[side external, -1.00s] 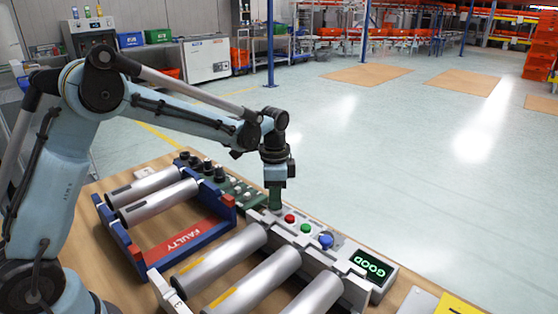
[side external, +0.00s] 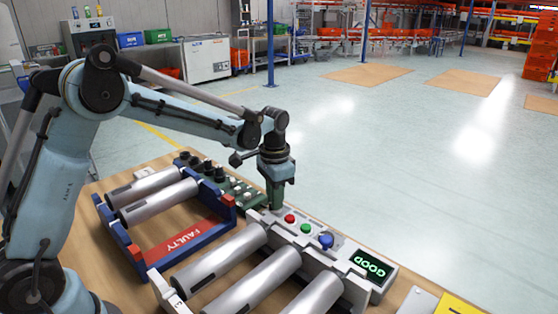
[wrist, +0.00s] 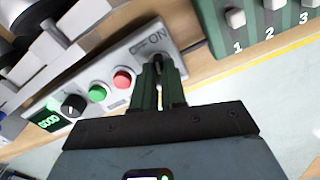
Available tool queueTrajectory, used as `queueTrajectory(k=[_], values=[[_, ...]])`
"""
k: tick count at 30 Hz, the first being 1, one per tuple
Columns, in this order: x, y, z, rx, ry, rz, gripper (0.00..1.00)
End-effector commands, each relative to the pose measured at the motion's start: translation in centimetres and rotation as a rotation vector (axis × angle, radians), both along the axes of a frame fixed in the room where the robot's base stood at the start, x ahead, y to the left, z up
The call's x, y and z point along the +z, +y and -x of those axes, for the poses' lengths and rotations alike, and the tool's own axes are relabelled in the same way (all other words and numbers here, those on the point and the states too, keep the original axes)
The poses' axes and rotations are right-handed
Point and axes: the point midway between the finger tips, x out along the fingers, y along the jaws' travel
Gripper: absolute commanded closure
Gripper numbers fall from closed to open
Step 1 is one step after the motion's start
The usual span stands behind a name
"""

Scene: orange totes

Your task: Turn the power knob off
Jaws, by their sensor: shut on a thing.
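The power knob (wrist: 159,58) is a dark piece at the end of the grey control panel (side external: 345,254), beside the printed "ON" in the wrist view. My gripper (side external: 276,206) points down at that end of the panel. In the wrist view, its two green fingers (wrist: 158,74) are shut on the knob, one on each side. The fingers hide most of the knob, so its exact angle cannot be told. In the side view the knob is hidden behind the fingers.
A green switch box (wrist: 262,22) is close by. Metal rollers (side external: 222,256) and a blue "FAULTY" rack (side external: 188,240) lie nearer.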

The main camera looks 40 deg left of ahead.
Motion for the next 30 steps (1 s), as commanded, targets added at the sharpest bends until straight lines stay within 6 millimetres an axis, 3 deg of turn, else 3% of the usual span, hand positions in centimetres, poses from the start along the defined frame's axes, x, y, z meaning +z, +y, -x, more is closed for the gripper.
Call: queueTrajectory(k=[30], values=[[0.04, -0.02, -0.03, 0.926, 0.000, 0.000, 1.00]])
